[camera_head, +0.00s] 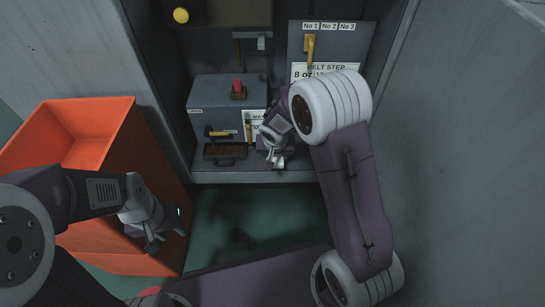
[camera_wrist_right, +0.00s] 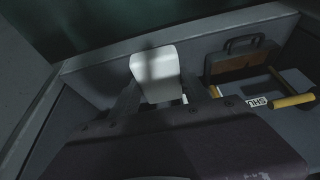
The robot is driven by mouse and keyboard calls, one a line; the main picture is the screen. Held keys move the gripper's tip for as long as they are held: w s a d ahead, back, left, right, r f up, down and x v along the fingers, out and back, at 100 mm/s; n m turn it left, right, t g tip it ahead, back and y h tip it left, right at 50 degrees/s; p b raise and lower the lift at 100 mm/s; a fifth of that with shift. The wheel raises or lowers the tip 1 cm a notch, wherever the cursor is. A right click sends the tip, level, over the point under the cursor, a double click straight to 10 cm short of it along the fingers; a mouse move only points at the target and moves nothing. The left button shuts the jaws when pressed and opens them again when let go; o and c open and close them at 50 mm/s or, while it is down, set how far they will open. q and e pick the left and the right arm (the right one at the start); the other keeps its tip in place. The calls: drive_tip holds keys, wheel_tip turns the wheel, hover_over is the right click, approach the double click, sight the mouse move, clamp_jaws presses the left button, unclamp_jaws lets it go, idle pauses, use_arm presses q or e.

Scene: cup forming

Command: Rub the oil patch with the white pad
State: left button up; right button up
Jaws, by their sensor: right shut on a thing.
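My right gripper (camera_head: 277,163) reaches into the grey machine from the right, above its front ledge. It is shut on the white pad (camera_wrist_right: 157,75), which shows as a pale block between the two fingers in the right wrist view. In the head view the pad is small and partly hidden by the gripper. A dark smudge that looks like the oil patch (camera_head: 240,238) lies on the green floor in front of the machine; I cannot tell it surely from shadow. My left gripper (camera_head: 166,238) hangs by the orange bin's right side, its fingers apart and empty.
The orange bin (camera_head: 115,125) stands at the left. The grey machine box (camera_head: 205,95) has a red knob (camera_head: 238,86), yellow handles (camera_head: 217,133) and a dark drawer with a handle (camera_head: 226,154). Grey walls close in on the right. Green floor is open below the ledge (camera_head: 230,177).

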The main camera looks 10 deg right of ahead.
drive_tip(key=s+d+r+n+p, duration=0.1)
drive_tip(key=s+r+p, duration=0.2)
drive_tip(key=r+p, duration=0.4)
drive_tip(key=s+d+r+n+p, duration=0.1)
drive_tip(key=s+d+r+p, duration=0.1)
drive_tip(key=r+p, duration=0.6)
wheel_tip(320, 180, up, 6)
drive_tip(key=shift+s+d+f+y, duration=0.2)
drive_tip(key=shift+s+d+y, duration=0.1)
drive_tip(key=shift+s+y, duration=0.1)
drive_tip(key=shift+n, duration=0.5)
